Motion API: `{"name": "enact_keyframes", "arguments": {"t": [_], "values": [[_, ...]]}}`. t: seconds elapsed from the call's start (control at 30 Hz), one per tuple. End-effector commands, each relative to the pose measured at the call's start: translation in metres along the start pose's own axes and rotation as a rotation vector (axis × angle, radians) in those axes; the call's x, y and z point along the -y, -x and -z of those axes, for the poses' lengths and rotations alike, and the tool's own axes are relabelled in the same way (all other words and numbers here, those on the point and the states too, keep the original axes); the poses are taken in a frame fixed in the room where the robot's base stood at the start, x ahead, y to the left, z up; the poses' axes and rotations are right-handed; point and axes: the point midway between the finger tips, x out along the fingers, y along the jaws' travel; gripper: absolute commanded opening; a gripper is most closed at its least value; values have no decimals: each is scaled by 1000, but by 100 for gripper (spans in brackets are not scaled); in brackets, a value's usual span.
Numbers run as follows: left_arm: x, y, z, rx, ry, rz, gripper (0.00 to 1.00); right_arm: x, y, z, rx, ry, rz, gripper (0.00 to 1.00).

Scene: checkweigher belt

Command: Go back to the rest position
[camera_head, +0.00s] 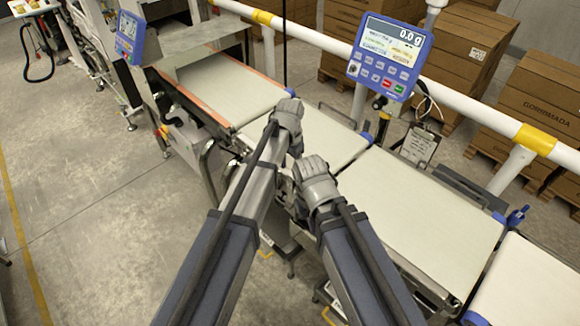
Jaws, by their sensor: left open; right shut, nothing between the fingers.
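My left gripper (290,118) is the higher one, over the near edge of the belts at the middle of the view. It is open, and I see nothing held in it. My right gripper (313,180) is just below and to the right of it, by the near edge of the conveyor. It is shut and empty. The fingertips of both are small and partly hidden by the gripper bodies. Both forearms reach up from the bottom of the view, close together.
A belt (226,88) with orange edges, a middle belt (335,139) and a larger belt (419,208) are bare. A blue display (390,57) reads 0.0 g. A white rail (478,108) runs behind, with stacked cartons (529,100) beyond. Open floor (85,190) lies left.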

Motion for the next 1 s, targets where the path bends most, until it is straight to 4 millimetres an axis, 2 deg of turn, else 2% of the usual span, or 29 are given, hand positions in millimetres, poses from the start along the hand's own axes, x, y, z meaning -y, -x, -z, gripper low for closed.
{"name": "enact_keyframes", "arguments": {"t": [0.37,0.47,0.57,0.7,1.0], "values": [[0,-1,0,0,0,0,65,0,-1,0,0,0,0,0],[1,-1,-12,-2,30,1,65,0,-1,0,0,0,0,0],[5,-1,-48,-11,132,6,65,0,-1,0,0,0,0,0],[10,-1,-104,-26,321,13,65,0,-1,0,0,0,0,0],[9,-1,-186,-52,626,23,65,0,-1,0,0,0,0,0]]}}
